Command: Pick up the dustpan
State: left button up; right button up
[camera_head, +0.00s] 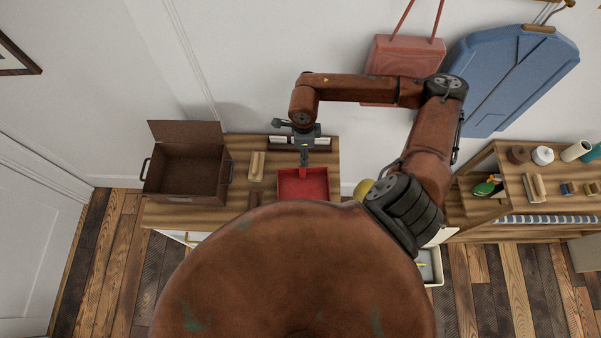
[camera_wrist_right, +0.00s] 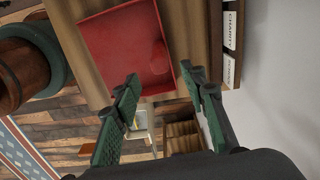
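The red dustpan (camera_head: 303,185) lies on the wooden bench top (camera_head: 330,153), near its right end. In the right wrist view the dustpan (camera_wrist_right: 118,45) lies just past my fingertips, and a rounded part of it shows at its right side. My right gripper (camera_head: 305,160) is above the back edge of the dustpan, coming from behind it. In the wrist view its two green fingers (camera_wrist_right: 161,75) are spread apart with nothing held between them. Whether a finger touches the pan cannot be told. My left gripper is not in view.
A brown box (camera_head: 188,170) with a raised lid stands left on the bench. A pale wooden piece (camera_head: 257,165) lies between it and the dustpan. A labelled holder (camera_head: 283,142) stands behind, close to my gripper. A shelf (camera_head: 520,205) with small items is at the right.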

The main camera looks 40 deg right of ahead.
jog(key=shift+f, duration=0.5)
notch_tip(320, 180, down, 4)
jog(key=shift+a+f+p, duration=0.1)
jog(key=shift+f+p, duration=0.05)
jog(key=shift+p, duration=0.65)
jog(key=shift+f, duration=0.2)
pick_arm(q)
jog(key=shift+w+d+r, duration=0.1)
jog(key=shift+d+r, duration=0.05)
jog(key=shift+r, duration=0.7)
pick_arm(e)
jog(key=shift+c, duration=0.4)
grip_shut()
